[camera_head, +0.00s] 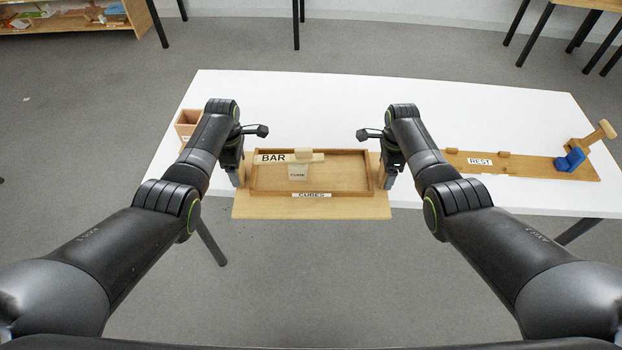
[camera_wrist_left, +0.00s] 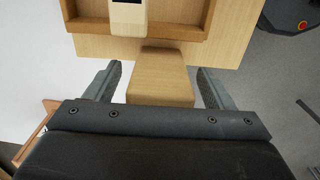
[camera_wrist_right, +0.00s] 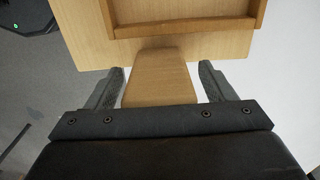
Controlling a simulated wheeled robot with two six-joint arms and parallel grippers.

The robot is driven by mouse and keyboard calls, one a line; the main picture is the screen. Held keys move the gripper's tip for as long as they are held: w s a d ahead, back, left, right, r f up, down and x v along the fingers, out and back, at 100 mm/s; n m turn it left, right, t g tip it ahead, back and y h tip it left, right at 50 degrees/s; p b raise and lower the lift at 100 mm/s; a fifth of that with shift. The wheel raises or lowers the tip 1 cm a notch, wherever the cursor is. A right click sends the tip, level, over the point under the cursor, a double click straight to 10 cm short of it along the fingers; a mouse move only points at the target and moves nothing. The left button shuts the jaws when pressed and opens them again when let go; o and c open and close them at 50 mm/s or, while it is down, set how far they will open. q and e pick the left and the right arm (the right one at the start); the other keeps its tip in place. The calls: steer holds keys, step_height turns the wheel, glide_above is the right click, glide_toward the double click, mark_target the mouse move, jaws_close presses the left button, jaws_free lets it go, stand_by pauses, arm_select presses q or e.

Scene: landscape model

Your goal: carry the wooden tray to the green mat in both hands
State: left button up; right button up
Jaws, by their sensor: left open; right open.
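The wooden tray (camera_head: 245,209) is a flat light-wood board with a raised rim, labelled CUBES. It sits at the table's front edge and juts out over it. A pale bar (camera_head: 272,158) labelled BAR and a small block (camera_head: 298,173) labelled CUBE are in its rimmed part. My left gripper (camera_head: 238,179) is open, its fingers on either side of the tray's left handle (camera_wrist_left: 160,88). My right gripper (camera_head: 390,180) is open, its fingers on either side of the right handle (camera_wrist_right: 160,82). Gaps show between fingers and handles. No green mat is in view.
The white table (camera_head: 330,100) is clear behind the tray. An open wooden box (camera_head: 187,122) stands at the left. A wooden board labelled REST (camera_head: 480,161) lies at the right, with a blue piece (camera_head: 571,160) and a wooden post at its end. Grey floor surrounds the table.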

arm_select(q)
steer(key=shift+f, duration=0.5)
arm_select(e)
steer(key=shift+f, duration=0.5)
arm_select(q)
jaws_close()
arm_select(e)
jaws_close()
arm_select(q)
steer(key=shift+r, duration=0.1)
arm_select(e)
steer(key=shift+r, duration=0.1)
